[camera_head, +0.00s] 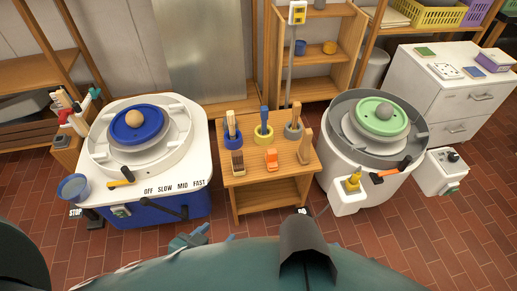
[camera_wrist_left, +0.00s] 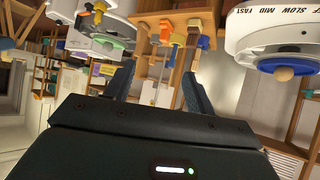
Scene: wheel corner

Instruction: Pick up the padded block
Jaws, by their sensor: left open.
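On the small wooden stand (camera_head: 265,197) between the two wheels sit a brown block with a darker face (camera_head: 237,162), an orange piece (camera_head: 271,159) and a pale wooden piece (camera_head: 305,148). I cannot tell surely which is the padded block; the brown one looks most like it. My left gripper (camera_head: 208,239) is open and empty, low in front of the stand and well apart from these things. Its two dark blue fingers stand apart in the left wrist view (camera_wrist_left: 158,78), where the stand shows upside down. My right gripper is not in view.
Blue, yellow and grey holders (camera_head: 263,133) with tools stand behind on the stand. The left wheel (camera_head: 140,140) carries a ball on a blue disc. The right wheel (camera_head: 377,125) has a green disc. White drawers (camera_head: 455,95) stand at the right. Brick floor is free in front.

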